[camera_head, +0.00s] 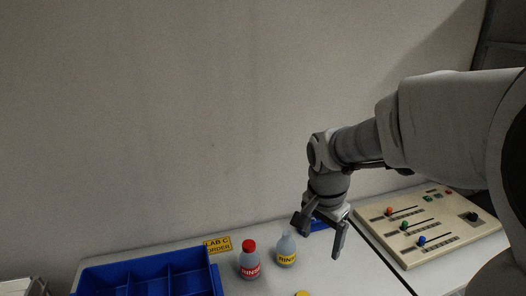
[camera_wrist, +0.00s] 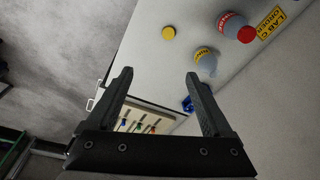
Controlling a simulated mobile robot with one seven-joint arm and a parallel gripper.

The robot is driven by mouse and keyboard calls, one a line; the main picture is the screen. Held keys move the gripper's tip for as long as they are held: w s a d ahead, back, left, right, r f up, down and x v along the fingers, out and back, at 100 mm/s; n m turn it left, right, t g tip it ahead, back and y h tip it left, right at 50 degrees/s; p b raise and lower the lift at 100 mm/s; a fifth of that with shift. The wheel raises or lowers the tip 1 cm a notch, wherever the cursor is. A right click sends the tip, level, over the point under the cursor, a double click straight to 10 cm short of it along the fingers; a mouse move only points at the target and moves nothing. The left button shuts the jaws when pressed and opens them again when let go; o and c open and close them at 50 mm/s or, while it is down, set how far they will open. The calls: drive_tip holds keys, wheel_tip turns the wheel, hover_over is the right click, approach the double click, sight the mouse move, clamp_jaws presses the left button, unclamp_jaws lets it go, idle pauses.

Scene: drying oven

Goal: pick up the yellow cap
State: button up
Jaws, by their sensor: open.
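The yellow cap (camera_head: 302,293) lies on the white table at the bottom edge of the head view, partly cut off. In the wrist view the yellow cap (camera_wrist: 168,33) shows whole as a small disc on the table, beyond the fingertips. My gripper (camera_head: 320,238) is open and empty, above the table near the bottles. In the wrist view its two fingers (camera_wrist: 160,75) are spread apart with nothing between them. The cap is apart from the gripper.
A bottle with a red cap (camera_head: 249,262) and an uncapped bottle with a yellow label (camera_head: 286,250) stand near the gripper. A blue divided bin (camera_head: 216,278) is at left, a yellow sign (camera_head: 217,245) behind. A slider panel (camera_head: 437,250) is at right.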

sight(304, 293)
drive_tip(key=w+f+m, duration=0.1)
drive_tip(key=w+f, duration=0.1)
drive_tip(key=f, duration=0.7)
drive_tip(key=w+f+m+g+b, duration=0.1)
drive_tip(key=w+f+m, duration=0.1)
drive_tip(key=f, duration=0.7)
drive_tip(key=w+f+m, duration=0.1)
drive_tip(key=f+m, duration=0.1)
drive_tip(key=f, duration=0.8)
drive_tip(key=shift+w+a+g+y+b, duration=0.15)
drive_tip(key=shift+w+g+y+b, duration=0.15)
drive_tip(key=shift+w+y, duration=0.1)
clamp_jaws()
